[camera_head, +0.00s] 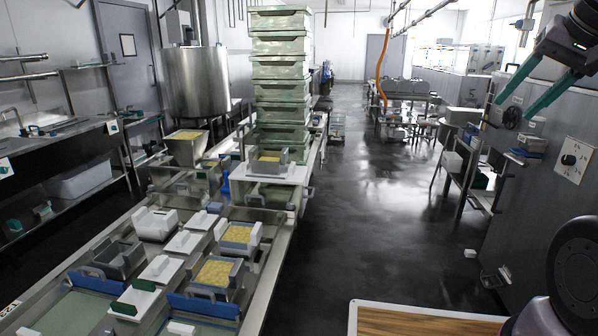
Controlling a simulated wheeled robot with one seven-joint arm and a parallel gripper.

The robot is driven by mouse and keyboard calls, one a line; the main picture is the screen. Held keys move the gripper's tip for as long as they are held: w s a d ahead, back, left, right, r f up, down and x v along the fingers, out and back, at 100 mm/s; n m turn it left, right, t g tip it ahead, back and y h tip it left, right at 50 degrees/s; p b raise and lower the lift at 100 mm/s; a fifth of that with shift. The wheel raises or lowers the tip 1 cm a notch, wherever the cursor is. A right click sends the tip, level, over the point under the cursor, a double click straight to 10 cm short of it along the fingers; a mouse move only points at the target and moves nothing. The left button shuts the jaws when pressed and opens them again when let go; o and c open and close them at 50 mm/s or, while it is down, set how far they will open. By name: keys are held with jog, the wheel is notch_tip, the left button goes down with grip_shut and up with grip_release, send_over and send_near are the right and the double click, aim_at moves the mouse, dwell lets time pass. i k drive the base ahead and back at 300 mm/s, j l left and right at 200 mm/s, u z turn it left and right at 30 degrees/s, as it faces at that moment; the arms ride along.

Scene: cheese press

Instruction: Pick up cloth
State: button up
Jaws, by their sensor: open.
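My gripper (515,108) is at the upper right, high above the floor. Its two green fingers are spread apart with nothing between them. I cannot clearly make out a cloth. A flat pale green surface (72,314) lies at the lower left of the long steel bench, and a similar one (190,328) is beside it. I cannot tell whether either is cloth or the bench bed. My gripper is far to the right of both and touches nothing.
The steel bench (262,290) holds grey moulds with yellow curd (214,272) and white blocks (160,268). Stacked green crates (280,70) stand behind. A wooden-topped surface (420,322) is at the bottom. The dark floor (375,215) is mostly clear. A grey panel (545,150) stands right.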

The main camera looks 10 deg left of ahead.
aim_at(211, 207)
jog(key=i+z, duration=0.15)
jog(key=i, duration=0.55)
jog(key=i+z, duration=0.1)
jog(key=i, duration=0.55)
jog(key=i+j+z, duration=0.15)
jog(key=i, duration=0.55)
jog(key=i+u, duration=0.2)
jog(key=u, duration=0.25)
jog(key=i+l+u, duration=0.1)
jog(key=u, duration=0.35)
jog(key=i+l+u, duration=0.15)
jog(key=i+u, duration=0.15)
jog(key=u, duration=2.2)
